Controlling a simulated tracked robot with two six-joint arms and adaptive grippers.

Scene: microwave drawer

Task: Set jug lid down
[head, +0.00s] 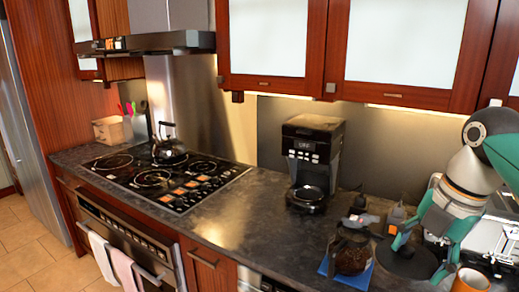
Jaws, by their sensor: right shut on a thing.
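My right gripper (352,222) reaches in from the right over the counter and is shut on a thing. That thing looks dark and cannot be told apart from the dark fingers, so I cannot make out the jug lid's outline. The gripper is above and just behind a blue mat (328,269) bearing a dark brown rounded thing (351,262). I cannot tell whether they touch. A black round flat thing (405,262) lies on the counter below my right arm. No jug can be told for sure. My left gripper is not in view.
A black coffee maker (312,150) stands left of my right gripper. An orange mug (470,281) is at the bottom right edge. A kettle (169,146) stands on the hob (150,178). The counter (240,215) between hob and coffee maker is clear. Cabinets (400,50) hang above.

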